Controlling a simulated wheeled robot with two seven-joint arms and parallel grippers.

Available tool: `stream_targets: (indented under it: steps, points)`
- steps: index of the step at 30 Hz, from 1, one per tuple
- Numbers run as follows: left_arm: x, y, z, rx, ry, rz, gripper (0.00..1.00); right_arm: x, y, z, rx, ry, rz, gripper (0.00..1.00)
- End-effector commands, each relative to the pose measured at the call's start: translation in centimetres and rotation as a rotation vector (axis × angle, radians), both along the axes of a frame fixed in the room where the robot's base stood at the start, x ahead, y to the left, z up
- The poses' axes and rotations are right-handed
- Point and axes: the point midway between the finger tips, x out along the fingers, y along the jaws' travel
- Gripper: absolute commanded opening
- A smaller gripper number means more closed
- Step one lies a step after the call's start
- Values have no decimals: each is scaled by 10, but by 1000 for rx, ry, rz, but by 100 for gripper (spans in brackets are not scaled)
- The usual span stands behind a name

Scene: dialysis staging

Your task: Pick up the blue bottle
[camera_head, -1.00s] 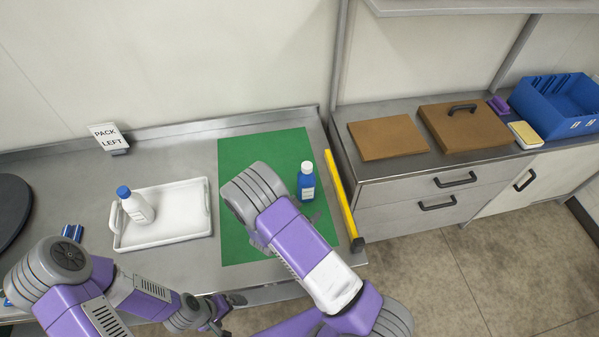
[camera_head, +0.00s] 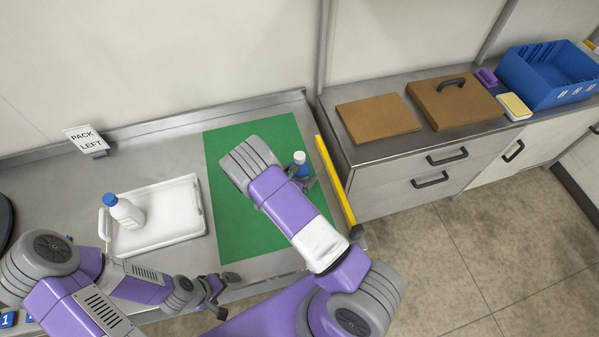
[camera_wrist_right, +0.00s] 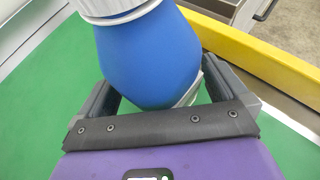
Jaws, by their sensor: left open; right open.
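The blue bottle (camera_head: 301,169) with a white cap stands on the green mat (camera_head: 228,200), close to the yellow bar, partly hidden by my right arm. In the right wrist view the blue bottle (camera_wrist_right: 148,55) fills the upper middle. My right gripper (camera_wrist_right: 150,95) is open, with one finger on each side of the bottle; contact cannot be told. In the head view my right gripper is mostly hidden behind its arm. My left gripper (camera_head: 216,297) is open and empty near the table's front edge, below the white tray.
A white bottle with a blue cap (camera_head: 126,212) stands on the white tray (camera_head: 176,228). A yellow bar (camera_head: 336,187) runs along the mat's right side. A "PACK LEFT" sign (camera_head: 86,139) stands at the back. Brown boards (camera_head: 378,118) and a blue bin (camera_head: 548,78) are on the right counter.

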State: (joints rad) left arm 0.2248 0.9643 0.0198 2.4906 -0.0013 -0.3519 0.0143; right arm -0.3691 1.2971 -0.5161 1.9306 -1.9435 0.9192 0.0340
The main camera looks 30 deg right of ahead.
Motion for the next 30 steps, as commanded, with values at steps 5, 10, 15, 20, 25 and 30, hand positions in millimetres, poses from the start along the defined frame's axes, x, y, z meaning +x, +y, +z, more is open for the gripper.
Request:
stream_targets:
  steps: [5,10,15,20,25,30]
  points:
    - [0,0,0,0,0,0,99,2,-2,-1,0,0,1,100]
    - [0,0,0,0,0,0,99,2,-2,-1,0,0,1,88]
    - [0,0,0,0,0,0,99,1,-2,-1,0,0,1,62]
    - [0,0,0,0,0,0,99,1,-2,-1,0,0,1,37]
    - [0,0,0,0,0,0,99,2,-2,0,-2,-3,0,26]
    - [0,0,0,0,0,0,99,2,-2,2,-1,-3,0,26]
